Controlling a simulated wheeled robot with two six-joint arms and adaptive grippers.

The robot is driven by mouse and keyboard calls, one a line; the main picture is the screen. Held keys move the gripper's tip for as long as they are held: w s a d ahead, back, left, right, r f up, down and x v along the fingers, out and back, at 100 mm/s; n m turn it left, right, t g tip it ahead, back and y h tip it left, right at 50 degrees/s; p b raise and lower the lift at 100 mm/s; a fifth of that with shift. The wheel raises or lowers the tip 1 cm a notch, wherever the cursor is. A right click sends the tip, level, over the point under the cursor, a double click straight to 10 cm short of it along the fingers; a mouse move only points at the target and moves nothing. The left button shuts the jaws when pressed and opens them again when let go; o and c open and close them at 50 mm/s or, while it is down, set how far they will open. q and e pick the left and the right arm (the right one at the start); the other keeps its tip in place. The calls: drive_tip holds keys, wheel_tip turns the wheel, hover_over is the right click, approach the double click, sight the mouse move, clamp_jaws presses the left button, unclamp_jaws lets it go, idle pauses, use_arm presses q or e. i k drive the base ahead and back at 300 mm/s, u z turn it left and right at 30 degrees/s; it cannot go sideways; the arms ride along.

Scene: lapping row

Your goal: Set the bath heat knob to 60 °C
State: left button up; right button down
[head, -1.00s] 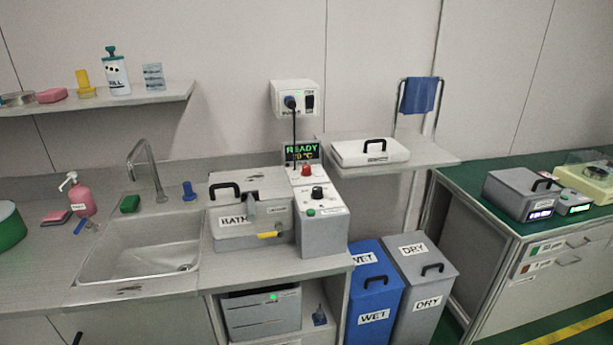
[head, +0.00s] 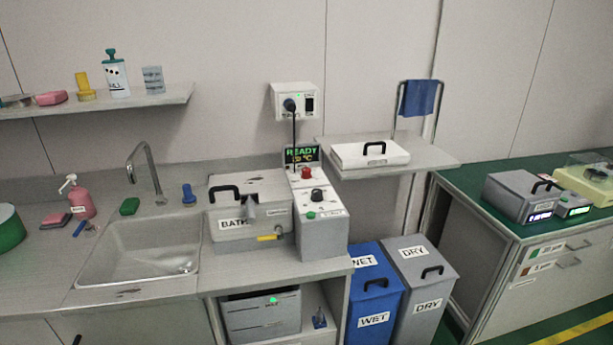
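The bath (head: 273,226) is a grey box with a black-handled lid, labelled BATH, on the counter right of the sink. Its control box (head: 322,238) stands against its right side. A black knob (head: 317,195) sits on the control box's sloped top; its pointer setting is too small to read. A red knob or button (head: 306,172) is behind it and a green button (head: 311,215) in front. The display (head: 301,154) reads READY with a °C value below, its digits unclear. Neither of my grippers is in view.
A sink (head: 139,255) with a tap is at left. A wall socket box (head: 296,101) with a plugged cord is above the display. A shelf (head: 430,153) holds a white lidded box. WET (head: 375,290) and DRY (head: 421,275) bins stand below, right of the counter.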

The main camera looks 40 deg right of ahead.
sight(305, 171)
drive_tip(key=z, duration=0.55)
drive_tip(key=k, duration=0.6)
drive_tip(key=z, duration=1.4)
drive_tip(key=i, duration=1.55)
drive_tip(key=u, duration=0.8)
